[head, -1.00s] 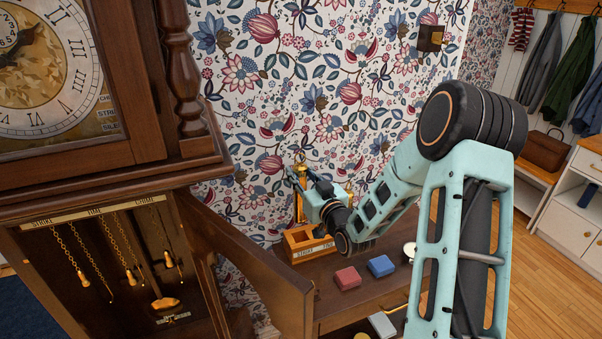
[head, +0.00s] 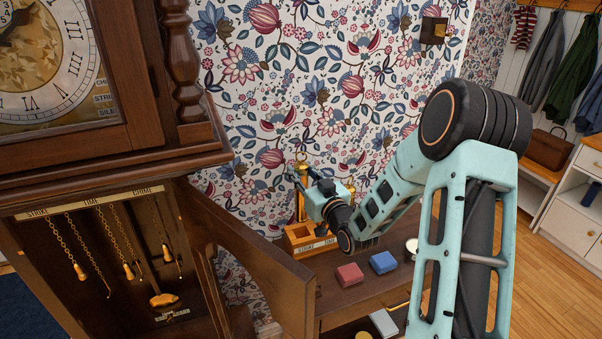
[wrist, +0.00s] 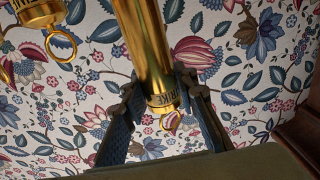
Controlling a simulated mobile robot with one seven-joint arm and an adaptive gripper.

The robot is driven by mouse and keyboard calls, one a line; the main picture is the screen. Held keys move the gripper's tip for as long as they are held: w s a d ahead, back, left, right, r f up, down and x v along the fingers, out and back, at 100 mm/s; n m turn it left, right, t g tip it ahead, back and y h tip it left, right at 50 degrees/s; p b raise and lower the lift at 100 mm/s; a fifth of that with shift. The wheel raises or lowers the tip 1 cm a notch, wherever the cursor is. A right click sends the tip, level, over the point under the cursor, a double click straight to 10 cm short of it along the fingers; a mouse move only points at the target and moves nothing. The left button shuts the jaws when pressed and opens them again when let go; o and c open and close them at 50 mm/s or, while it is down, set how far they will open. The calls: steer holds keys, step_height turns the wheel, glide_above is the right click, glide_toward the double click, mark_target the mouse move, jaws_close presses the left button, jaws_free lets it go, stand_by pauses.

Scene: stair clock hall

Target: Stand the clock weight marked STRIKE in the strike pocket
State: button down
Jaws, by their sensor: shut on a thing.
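The brass clock weight (head: 301,206) stands upright in the head view, with my gripper (head: 301,176) shut around its upper part. In the wrist view my fingers (wrist: 160,88) close on the weight's end band (wrist: 163,103), where the letters "RIKE" show, with a ring beyond it. The wooden pocket box (head: 304,248) is on the table, with labels on its front; the left one appears to read STRIKE. The weight's lower end is at the box's back left. I cannot tell whether it is inside the pocket or above it.
Another brass weight, its band partly reading TIME (wrist: 37,10), is at the wrist view's upper left. A red block (head: 350,275) and a blue block (head: 383,262) lie in front of the box. The clock's open door (head: 262,262) stands left of the table.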

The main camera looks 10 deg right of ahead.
steer(key=shift+f+b, duration=1.9)
steer(key=shift+b, duration=1.2)
stand_by(0.8)
